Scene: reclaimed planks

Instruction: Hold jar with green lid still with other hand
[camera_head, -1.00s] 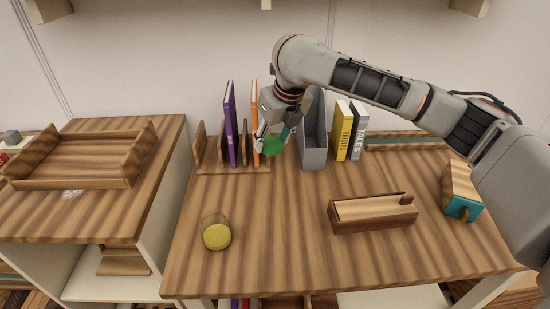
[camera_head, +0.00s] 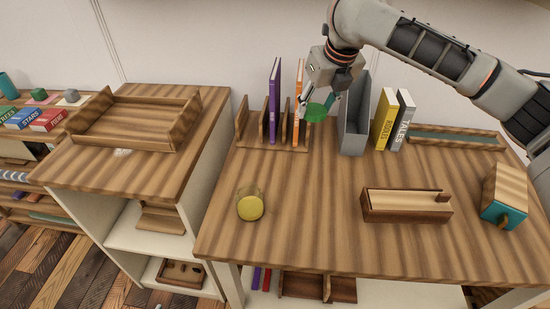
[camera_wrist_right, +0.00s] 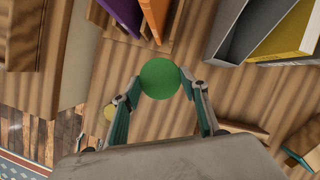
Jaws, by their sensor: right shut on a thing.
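My right gripper (camera_head: 318,103) is shut on the jar with green lid (camera_head: 315,113), in front of the orange book. In the right wrist view the round green lid (camera_wrist_right: 160,78) sits between the two fingertips of my right gripper (camera_wrist_right: 161,80). The jar's body under the lid cannot be made out. My left gripper is in neither view.
A glass jar with yellow (camera_head: 250,207) stands at the table's front left. A rack with a purple book (camera_head: 274,100) and an orange book (camera_head: 298,98), a grey holder (camera_head: 354,125) and two books stand behind. A wooden box (camera_head: 405,208) lies right. The middle table is clear.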

